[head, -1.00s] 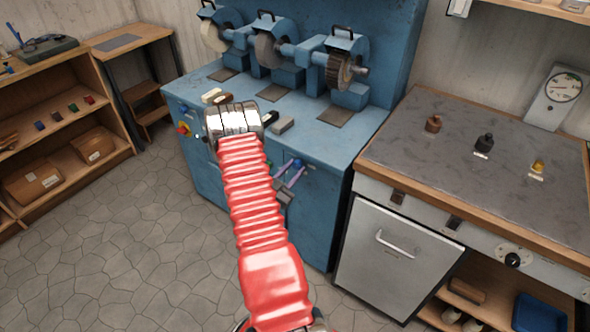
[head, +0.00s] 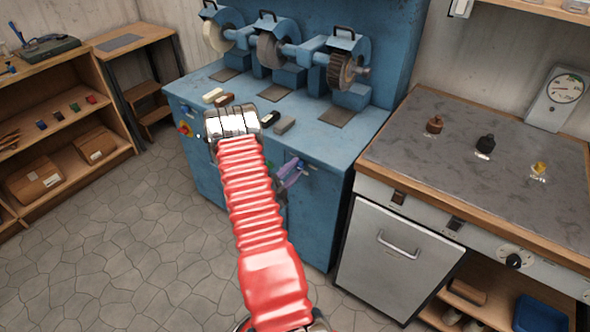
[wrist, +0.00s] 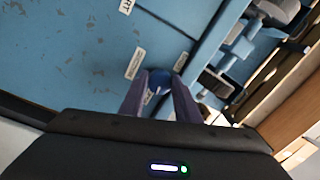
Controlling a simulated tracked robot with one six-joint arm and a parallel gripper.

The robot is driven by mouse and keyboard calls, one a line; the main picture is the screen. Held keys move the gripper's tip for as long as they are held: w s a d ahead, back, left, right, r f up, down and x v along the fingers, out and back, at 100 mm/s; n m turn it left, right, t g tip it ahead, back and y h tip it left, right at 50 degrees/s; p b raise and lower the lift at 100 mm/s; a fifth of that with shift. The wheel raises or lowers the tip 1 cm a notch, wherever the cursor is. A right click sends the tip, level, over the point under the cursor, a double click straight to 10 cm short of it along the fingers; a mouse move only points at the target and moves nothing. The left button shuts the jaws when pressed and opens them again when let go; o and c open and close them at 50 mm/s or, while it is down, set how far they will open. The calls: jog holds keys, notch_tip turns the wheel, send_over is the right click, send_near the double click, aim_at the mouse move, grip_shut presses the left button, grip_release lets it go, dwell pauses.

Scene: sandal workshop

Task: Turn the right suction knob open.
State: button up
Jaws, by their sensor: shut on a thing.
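The blue suction knob (head: 299,164) is on the right part of the blue machine's front face (head: 318,215), just under the top edge. My gripper (head: 291,172) has purple fingers and is shut on it, partly covering it. In the wrist view the blue knob (wrist: 158,83) sits between the two purple fingertips of my gripper (wrist: 160,79). A small white label (wrist: 135,63) and another label (wrist: 180,62) are close by on the blue panel. The fingers hide the knob's sides, so I cannot tell how far it is turned.
Several grinding wheels, including a brush wheel (head: 341,70), stand on the blue machine. A red and yellow switch (head: 185,129) is at the front's left. To the right is a grey-topped bench (head: 460,165) with a cabinet door (head: 395,262). Open stone floor (head: 110,255) lies to the left.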

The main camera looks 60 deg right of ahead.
jog(key=shift+s+a+f+m, duration=0.1)
jog(key=shift+f+m, duration=0.05)
jog(key=shift+m, duration=0.45)
jog(key=shift+s+f+m, duration=0.1)
jog(key=shift+m, duration=0.5)
jog(key=o, duration=1)
jog(key=shift+w+r, duration=0.1)
jog(key=shift+o, duration=0.2)
jog(key=w+a, duration=0.2)
jog(key=a, duration=1.1)
jog(key=shift+a+f, duration=0.3)
jog(key=shift+w, duration=0.1)
